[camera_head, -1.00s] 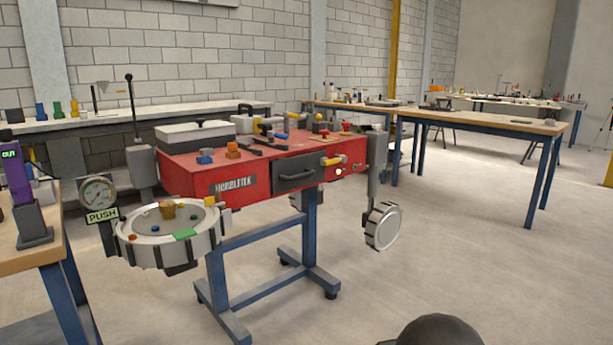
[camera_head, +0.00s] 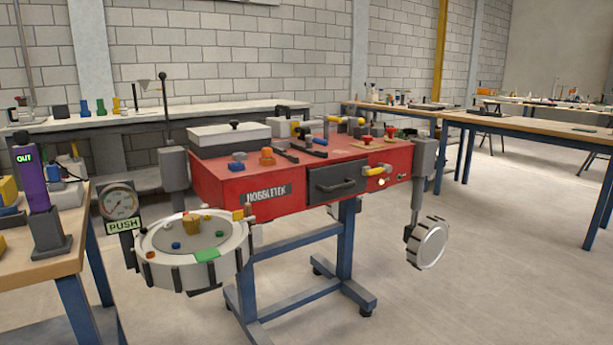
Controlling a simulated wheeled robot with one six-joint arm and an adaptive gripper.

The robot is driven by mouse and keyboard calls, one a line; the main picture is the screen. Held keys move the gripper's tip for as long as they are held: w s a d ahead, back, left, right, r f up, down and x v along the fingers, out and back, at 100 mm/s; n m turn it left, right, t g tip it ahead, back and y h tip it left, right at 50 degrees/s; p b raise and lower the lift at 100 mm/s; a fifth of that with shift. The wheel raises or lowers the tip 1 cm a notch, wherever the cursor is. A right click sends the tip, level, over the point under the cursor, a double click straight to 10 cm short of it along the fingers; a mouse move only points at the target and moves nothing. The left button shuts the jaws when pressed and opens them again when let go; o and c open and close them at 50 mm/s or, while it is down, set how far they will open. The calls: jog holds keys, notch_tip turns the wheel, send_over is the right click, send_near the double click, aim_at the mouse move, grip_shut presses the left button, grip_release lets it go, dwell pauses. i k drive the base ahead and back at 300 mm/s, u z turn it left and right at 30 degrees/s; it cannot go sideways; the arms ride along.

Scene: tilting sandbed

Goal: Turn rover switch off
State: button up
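The rover is a red box (camera_head: 222,192) raised on a blue stand, with a wheel lying flat at its left and another wheel (camera_head: 428,243) upright at its right. On its front right is a yellow lever (camera_head: 376,171) lying roughly level, with a small lit spot (camera_head: 381,183) below it. Red knobs (camera_head: 367,141) stand on the top at the right. No switch label is readable, so I cannot tell which part is the rover switch. My gripper is not in view.
The flat wheel (camera_head: 208,272) carries small coloured parts. A gauge with a PUSH sign (camera_head: 124,226) stands left of it. A wooden table (camera_head: 35,268) with a purple OUT device (camera_head: 31,182) is at the left. Benches stand behind. The floor (camera_head: 480,310) at the front right is clear.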

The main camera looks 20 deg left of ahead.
aim_at(367, 139)
jog(key=u, duration=0.4)
jog(key=i, duration=0.85)
jog(key=u, duration=0.9)
